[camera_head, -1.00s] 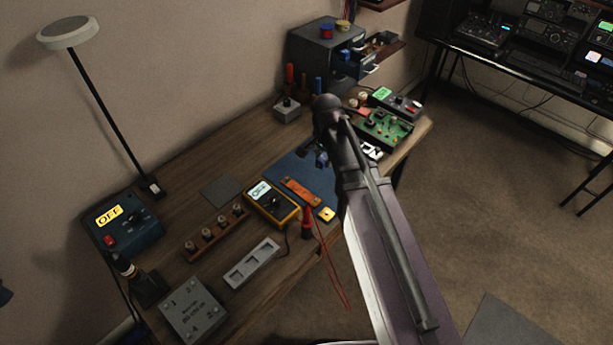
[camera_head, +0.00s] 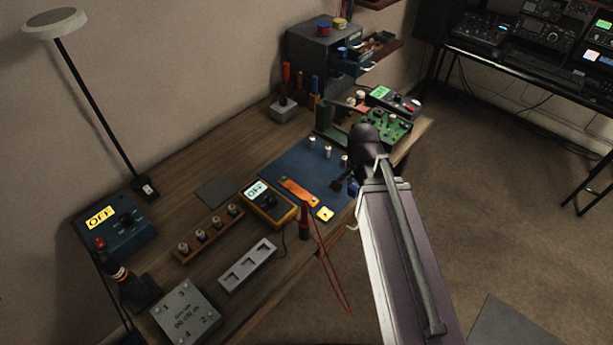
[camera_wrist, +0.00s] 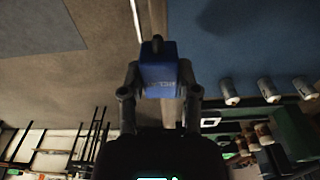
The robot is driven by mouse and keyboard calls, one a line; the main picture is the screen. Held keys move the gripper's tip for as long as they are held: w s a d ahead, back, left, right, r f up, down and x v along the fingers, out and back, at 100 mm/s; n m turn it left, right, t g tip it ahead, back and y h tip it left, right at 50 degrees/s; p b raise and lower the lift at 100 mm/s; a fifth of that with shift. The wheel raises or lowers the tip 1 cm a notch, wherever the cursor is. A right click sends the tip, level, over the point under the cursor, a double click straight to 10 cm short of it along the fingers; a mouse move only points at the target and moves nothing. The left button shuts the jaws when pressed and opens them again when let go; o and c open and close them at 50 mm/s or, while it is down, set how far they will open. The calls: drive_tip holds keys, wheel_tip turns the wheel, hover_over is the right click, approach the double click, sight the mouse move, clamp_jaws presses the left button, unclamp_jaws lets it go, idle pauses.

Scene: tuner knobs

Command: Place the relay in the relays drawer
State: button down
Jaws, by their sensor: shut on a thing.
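The blue relay (camera_wrist: 159,78) is held between the two fingers of my gripper (camera_wrist: 158,88) in the wrist view. In the head view the relay (camera_head: 354,188) is a small blue patch, partly hidden by my arm, above the right front edge of the workbench. My gripper (camera_head: 346,185) is shut on it. The grey drawer cabinet (camera_head: 312,58) stands at the back of the bench, with drawers pulled out on its right side (camera_head: 372,50). Which drawer is for relays cannot be read.
A green circuit board (camera_head: 392,128) and a meter with a green display (camera_head: 393,102) lie between gripper and cabinet. Small cylinders (camera_head: 312,142) stand on the blue mat (camera_head: 290,162). A yellow multimeter (camera_head: 268,204) and a red probe (camera_head: 304,222) are left of the gripper.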

idle(0.4)
drive_tip(key=b, duration=0.1)
hover_over(318, 172)
drive_tip(key=shift+s+d+f, duration=0.4)
drive_tip(key=shift+s+f, duration=0.05)
drive_tip(key=shift+f, duration=0.3)
drive_tip(key=shift+w+a, duration=0.25)
drive_tip(key=shift+w, duration=0.15)
drive_tip(key=shift+w+a+f+b, duration=0.2)
drive_tip(key=shift+b, duration=0.2)
drive_tip(key=shift+s+f+b, duration=0.1)
drive_tip(key=shift+f+b, duration=1.5)
drive_tip(key=shift+f, duration=0.15)
drive_tip(key=shift+c, duration=1.7)
unclamp_jaws()
